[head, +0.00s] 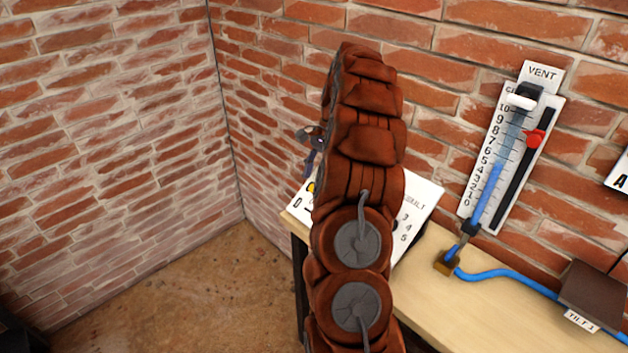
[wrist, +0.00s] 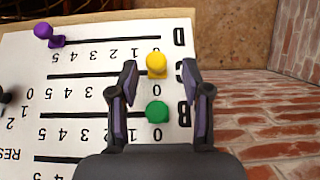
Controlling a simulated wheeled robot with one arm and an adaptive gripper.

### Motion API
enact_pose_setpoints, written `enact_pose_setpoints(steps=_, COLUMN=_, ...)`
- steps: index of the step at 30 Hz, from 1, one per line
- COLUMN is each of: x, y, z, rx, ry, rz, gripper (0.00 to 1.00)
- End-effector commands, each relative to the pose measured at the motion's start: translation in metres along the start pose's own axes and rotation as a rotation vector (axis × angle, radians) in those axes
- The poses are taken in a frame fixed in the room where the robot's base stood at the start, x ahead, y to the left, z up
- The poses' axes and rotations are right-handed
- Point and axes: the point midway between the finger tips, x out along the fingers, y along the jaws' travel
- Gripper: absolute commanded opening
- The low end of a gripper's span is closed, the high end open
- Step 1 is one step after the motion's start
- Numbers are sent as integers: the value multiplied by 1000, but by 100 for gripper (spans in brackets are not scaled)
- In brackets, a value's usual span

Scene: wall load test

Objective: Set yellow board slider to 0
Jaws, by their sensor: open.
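The yellow slider knob (wrist: 156,62) is on the white board (wrist: 20,60), at the right end of the row lettered C, by the 0 end of its scale. The board appears upside down in the wrist view. My gripper (wrist: 160,78) is open, with one finger to each side of the yellow knob's row end. The knob sits just beyond and between the fingertips, and I see no contact. In the head view a bit of the yellow knob (head: 311,187) shows beside my arm, which hides most of the board.
A green knob (wrist: 157,111) sits at the right end of row B, between my fingers. A purple knob (wrist: 43,30) is at the left end of row D. The VENT gauge (head: 482,190) hangs on the brick wall, above the wooden table (head: 450,310).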

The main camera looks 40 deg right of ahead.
Motion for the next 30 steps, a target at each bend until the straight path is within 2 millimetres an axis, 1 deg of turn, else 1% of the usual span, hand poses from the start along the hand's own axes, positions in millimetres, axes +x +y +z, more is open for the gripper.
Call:
enact_pose_setpoints(steps=1, x=-7, y=-1, z=0, rx=0, ry=3, rz=-3, gripper=48)
enact_pose_setpoints(steps=6, x=-27, y=-1, z=-1, rx=0, ry=4, rz=-4, gripper=48)
enact_pose_setpoints(steps=12, x=-44, y=-1, z=-1, rx=0, ry=3, rz=-3, gripper=48)
enact_pose_setpoints(steps=20, x=-53, y=0, z=0, rx=0, ry=-1, rz=0, gripper=48)
enact_pose_setpoints(steps=30, x=-54, y=0, z=0, rx=0, ry=0, rz=0, gripper=48)
